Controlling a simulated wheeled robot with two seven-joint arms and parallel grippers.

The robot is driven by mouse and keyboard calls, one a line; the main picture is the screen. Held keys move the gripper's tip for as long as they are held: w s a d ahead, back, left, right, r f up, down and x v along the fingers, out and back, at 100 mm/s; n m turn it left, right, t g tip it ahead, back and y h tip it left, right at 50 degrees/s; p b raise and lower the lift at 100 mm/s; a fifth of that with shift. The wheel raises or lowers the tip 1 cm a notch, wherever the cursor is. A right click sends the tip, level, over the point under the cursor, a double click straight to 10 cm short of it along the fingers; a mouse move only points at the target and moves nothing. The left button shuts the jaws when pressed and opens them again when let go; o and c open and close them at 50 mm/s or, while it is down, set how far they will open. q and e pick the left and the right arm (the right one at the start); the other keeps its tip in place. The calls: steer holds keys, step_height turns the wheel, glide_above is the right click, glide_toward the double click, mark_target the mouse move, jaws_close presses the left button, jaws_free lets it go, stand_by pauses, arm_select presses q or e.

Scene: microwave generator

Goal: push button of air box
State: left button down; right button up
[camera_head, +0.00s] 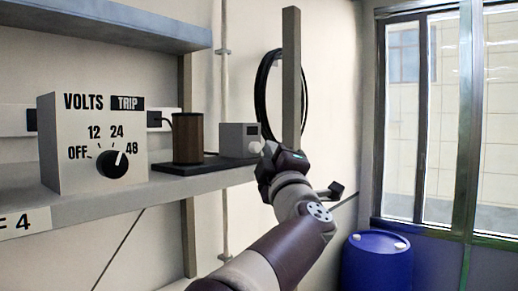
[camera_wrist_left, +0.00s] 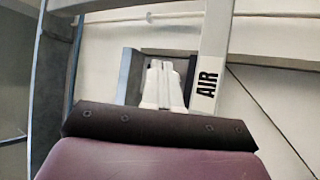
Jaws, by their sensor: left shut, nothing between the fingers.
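The air box is a small grey box (camera_head: 233,139) at the right end of the shelf in the head view, with a small dark panel and a pale round spot on its front. My left gripper (camera_head: 266,153) is close to its lower right front corner. In the left wrist view my left gripper's white fingers (camera_wrist_left: 165,66) are shut and empty. A grey box face (camera_wrist_left: 130,72) shows behind them and is partly hidden. I cannot tell whether the fingertips touch it. An AIR label (camera_wrist_left: 207,84) is on the pale shelf edge beside the fingers. My right gripper is not in view.
The shelf (camera_head: 130,205) also holds a volts box (camera_head: 75,150) with a dial and a brown cylinder (camera_head: 188,138) on a dark base. A grey post (camera_head: 291,75) and black cable loop (camera_head: 264,85) are behind my wrist. A blue barrel (camera_head: 376,265) stands lower right.

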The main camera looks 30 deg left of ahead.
arm_select(q)
steer(key=shift+d, duration=0.1)
steer(key=shift+s+d, duration=0.2)
steer(key=shift+d, duration=2.75)
